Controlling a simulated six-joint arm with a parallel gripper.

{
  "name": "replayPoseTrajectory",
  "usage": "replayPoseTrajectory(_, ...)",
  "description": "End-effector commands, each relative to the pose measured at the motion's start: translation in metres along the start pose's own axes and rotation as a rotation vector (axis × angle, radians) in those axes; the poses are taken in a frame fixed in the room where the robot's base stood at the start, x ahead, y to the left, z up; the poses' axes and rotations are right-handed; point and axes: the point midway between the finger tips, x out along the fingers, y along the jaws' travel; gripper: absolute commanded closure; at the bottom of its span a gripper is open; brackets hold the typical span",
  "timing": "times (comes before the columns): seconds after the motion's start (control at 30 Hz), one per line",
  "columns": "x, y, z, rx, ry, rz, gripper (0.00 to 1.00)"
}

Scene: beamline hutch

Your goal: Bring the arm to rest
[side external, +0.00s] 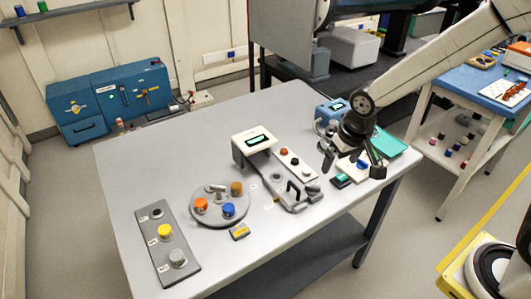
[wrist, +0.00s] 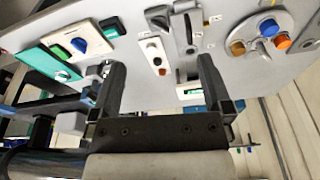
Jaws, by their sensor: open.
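My gripper (side external: 352,158) is above the right part of the grey table (side external: 130,165) in the side external view. In the wrist view, the two dark fingers of my gripper (wrist: 161,66) stand wide apart with nothing between them. My arm comes in from the upper right. The gripper partly hides a white panel with a blue button. I see a gap to the tabletop in the wrist view, but cannot tell its height.
A round plate (side external: 219,212) with coloured knobs, a grey strip (side external: 167,243) with more knobs, a white display box (side external: 254,142) and a button strip (side external: 297,169) occupy the table. A blue-topped cart (side external: 465,85) stands right. The table's left rear is clear.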

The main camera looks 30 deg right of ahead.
Motion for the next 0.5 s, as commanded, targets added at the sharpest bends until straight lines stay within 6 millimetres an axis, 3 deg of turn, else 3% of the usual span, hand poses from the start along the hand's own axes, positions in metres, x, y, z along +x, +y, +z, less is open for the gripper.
replayPoseTrajectory(0.23, -0.008, 0.035, 0.053, -0.088, 0.021, -0.019, 0.0)
replayPoseTrajectory(0.5, -0.009, 0.048, 0.079, -0.132, 0.033, -0.023, 0.0)
